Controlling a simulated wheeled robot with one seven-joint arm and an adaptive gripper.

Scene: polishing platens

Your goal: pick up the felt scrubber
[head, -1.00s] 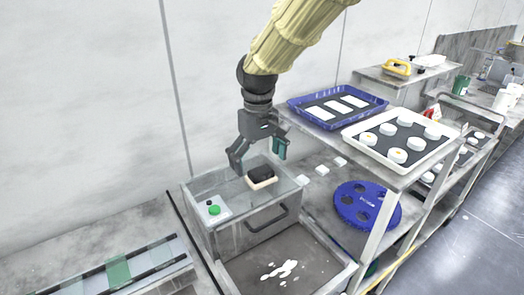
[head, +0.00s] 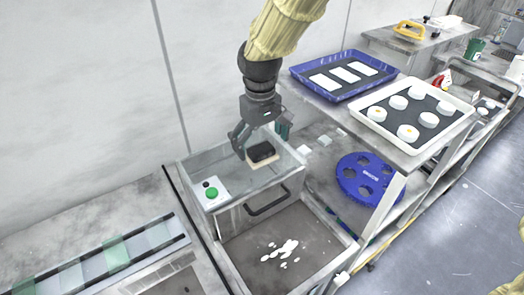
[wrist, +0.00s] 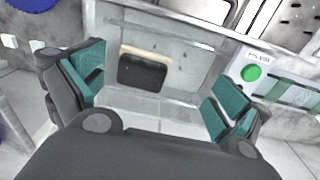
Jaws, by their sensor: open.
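The felt scrubber (head: 262,153) has a black top and a pale tan felt base. It lies on the top of a grey box with a handle. In the wrist view the scrubber (wrist: 142,70) lies between my two teal-padded fingers, nearer the left one and farther out than the fingertips. My gripper (head: 262,143) points down above the box, open and empty, with its fingers apart around the scrubber's place in the picture. I cannot tell the exact height between fingertips and scrubber. The gripper also shows in the wrist view (wrist: 158,88).
The box (head: 238,166) has a panel with a green button (head: 212,192) at its left. A blue tray (head: 345,92) and a white tray (head: 458,117) with white pucks stand on the rack to the right. A blue disc (head: 346,180) with holes sits on the lower shelf.

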